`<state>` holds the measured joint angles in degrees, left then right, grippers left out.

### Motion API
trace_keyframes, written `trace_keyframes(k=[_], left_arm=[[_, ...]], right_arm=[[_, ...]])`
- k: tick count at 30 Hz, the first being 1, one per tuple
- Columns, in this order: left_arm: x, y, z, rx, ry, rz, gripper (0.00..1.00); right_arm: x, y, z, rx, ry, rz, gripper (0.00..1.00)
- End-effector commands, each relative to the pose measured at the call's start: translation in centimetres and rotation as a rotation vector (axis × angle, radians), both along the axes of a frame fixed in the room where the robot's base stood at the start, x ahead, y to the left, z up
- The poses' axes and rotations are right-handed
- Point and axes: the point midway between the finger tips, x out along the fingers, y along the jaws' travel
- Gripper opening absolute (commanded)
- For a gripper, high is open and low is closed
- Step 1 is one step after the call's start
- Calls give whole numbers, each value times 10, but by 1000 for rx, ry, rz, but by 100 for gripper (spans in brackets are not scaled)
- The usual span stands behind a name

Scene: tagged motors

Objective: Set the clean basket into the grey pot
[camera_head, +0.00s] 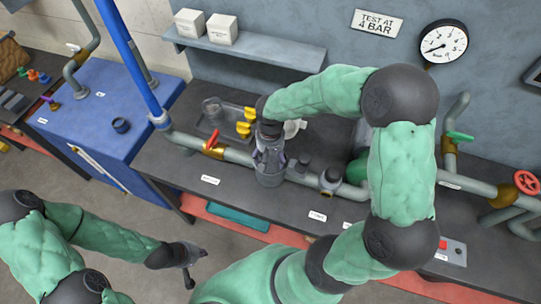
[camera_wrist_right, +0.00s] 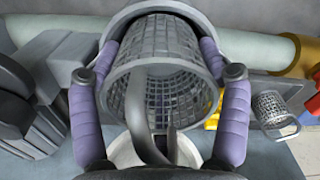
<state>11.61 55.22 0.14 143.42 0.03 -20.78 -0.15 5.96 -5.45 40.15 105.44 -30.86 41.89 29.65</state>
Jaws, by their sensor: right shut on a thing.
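My right gripper (camera_head: 268,150) is shut on a grey mesh basket (camera_wrist_right: 150,95) with a curved handle; its purple fingers grip it from both sides in the right wrist view. The grey pot (camera_head: 270,177) stands on the bench under that gripper in the head view. A grey rim (camera_wrist_right: 165,9), apparently the pot's, shows behind the basket in the wrist view. The basket's depth relative to the pot cannot be told. A second mesh basket (camera_wrist_right: 272,108) lies on a tray. My left gripper (camera_head: 190,268) is low at the front, away from the bench; its fingers are unclear.
A grey pipe (camera_head: 235,155) with an orange fitting (camera_head: 213,146) runs along the bench beside the pot. Yellow valve handles (camera_head: 246,122) and the tray (camera_head: 205,128) are behind and left. A blue cabinet (camera_head: 95,120) stands further left. The bench's front edge has free room.

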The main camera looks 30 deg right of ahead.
Motion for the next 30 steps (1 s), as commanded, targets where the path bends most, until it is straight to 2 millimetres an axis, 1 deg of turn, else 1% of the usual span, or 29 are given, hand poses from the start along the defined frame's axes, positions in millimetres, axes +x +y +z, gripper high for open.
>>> trace_keyframes(k=[1, 6, 7, 8, 9, 19, 23, 26, 30], left_arm=[[0, 0, -2, 0, 0, 0, 0], [0, 0, -3, 0, 0, 0, 0], [0, 0, -3, 0, 0, 0, 0], [0, 0, -3, 0, 0, 0, 0], [0, 0, -3, 0, 0, 0, 0], [0, 0, -3, 0, 0, 0, 0], [0, 0, 2, 0, 0, 0, 0], [0, 0, 11, 0, 0, 0, 0], [0, 0, 16, 0, 0, 0, 0]], right_arm=[[0, 0, -4, 0, 1, 0, 39], [-1, 1, -6, 1, 3, 1, 39], [-2, 1, -7, 1, 5, 1, 85], [-2, 1, -7, 1, 5, 1, 94], [-2, 1, -7, 1, 6, 1, 100], [-1, 0, -5, 1, 3, 1, 100], [-1, 0, 1, 0, 2, 0, 100], [-1, 0, 11, 0, 2, 0, 100], [1, 0, 38, 0, -4, 0, 100]])
